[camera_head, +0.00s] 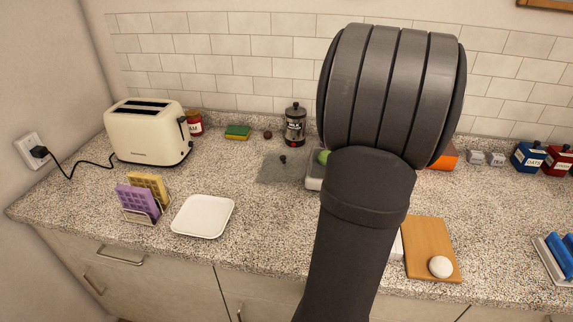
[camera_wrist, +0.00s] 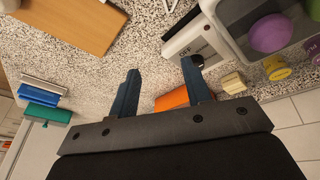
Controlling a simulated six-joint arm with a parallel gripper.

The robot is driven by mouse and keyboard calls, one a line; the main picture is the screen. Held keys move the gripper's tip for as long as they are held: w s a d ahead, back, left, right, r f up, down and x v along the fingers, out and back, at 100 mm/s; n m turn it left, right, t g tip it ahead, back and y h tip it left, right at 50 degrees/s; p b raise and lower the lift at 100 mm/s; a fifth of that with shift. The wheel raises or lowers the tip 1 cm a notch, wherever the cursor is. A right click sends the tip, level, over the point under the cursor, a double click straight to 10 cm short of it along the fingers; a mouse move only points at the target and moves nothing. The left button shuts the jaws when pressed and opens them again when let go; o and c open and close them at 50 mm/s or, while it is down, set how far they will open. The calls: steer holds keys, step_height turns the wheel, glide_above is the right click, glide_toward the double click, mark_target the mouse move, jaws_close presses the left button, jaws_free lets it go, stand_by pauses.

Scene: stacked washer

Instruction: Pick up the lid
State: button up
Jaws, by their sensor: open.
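The lid (camera_head: 268,171) looks like a clear, greyish square sheet with a small dark knob, lying flat on the counter left of my arm in the head view. I cannot make it out in the wrist view. In the head view my dark arm hides the gripper and much of the middle counter. A clear-walled container (camera_wrist: 232,28) with a purple ball (camera_wrist: 270,33) inside is at the wrist view's upper right.
A wooden board (camera_head: 431,240) with a white round item (camera_head: 441,267) lies right of my arm. A white plate (camera_head: 203,216), waffle rack (camera_head: 143,199) and toaster (camera_head: 148,132) stand left. Counter between plate and arm is clear.

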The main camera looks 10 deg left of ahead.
steer(key=w+a+r+n+t, duration=0.1)
steer(key=w+a+r+n, duration=0.15)
steer(key=a, duration=0.65)
steer(key=w+a+r+n, duration=0.1)
steer(key=w+a, duration=0.2)
steer(key=a, duration=0.7)
steer(key=n+t, duration=0.1)
steer(key=n, duration=0.3)
glide_toward(282, 156)
steer(key=x, duration=0.3)
steer(key=shift+a, duration=0.35)
steer(key=shift+d+x, duration=0.2)
steer(key=shift+x, duration=1.2)
steer(key=shift+d+x, duration=0.2)
steer(key=shift+x, duration=1.15)
steer(key=shift+s, duration=0.2)
steer(key=shift+c, duration=0.5)
jaws_close()
